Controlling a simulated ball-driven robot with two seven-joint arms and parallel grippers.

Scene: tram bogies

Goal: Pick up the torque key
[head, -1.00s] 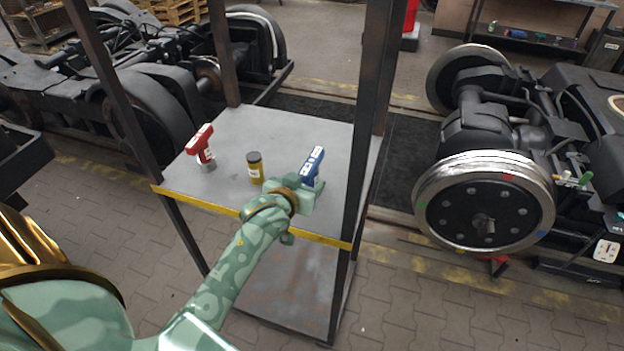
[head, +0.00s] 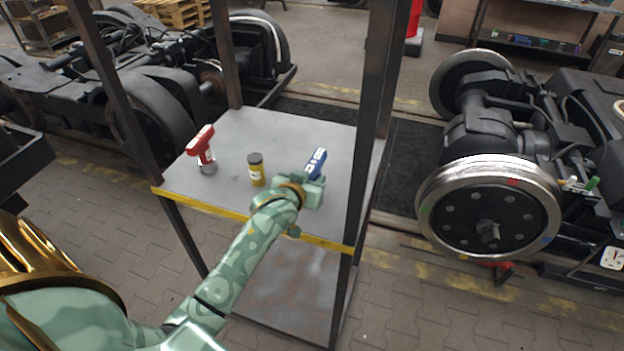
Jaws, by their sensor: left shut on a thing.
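A blue tool with white markings (head: 316,163) is at the right part of the grey shelf, in the head view. My left gripper (head: 313,187) is at its near end and shut on it. The gripper hides the tool's lower part, so I cannot tell whether it touches the shelf. A red tool (head: 201,144) with a grey round base stands upright at the shelf's left. I cannot tell for certain which tool is the torque key. My right gripper is not in view.
The grey shelf (head: 235,133) has a yellow front edge and dark upright posts; one post (head: 372,120) is close right of my gripper. A yellow can with a dark lid (head: 256,172) stands left of the gripper. Bogies with wheels (head: 488,210) flank the rack.

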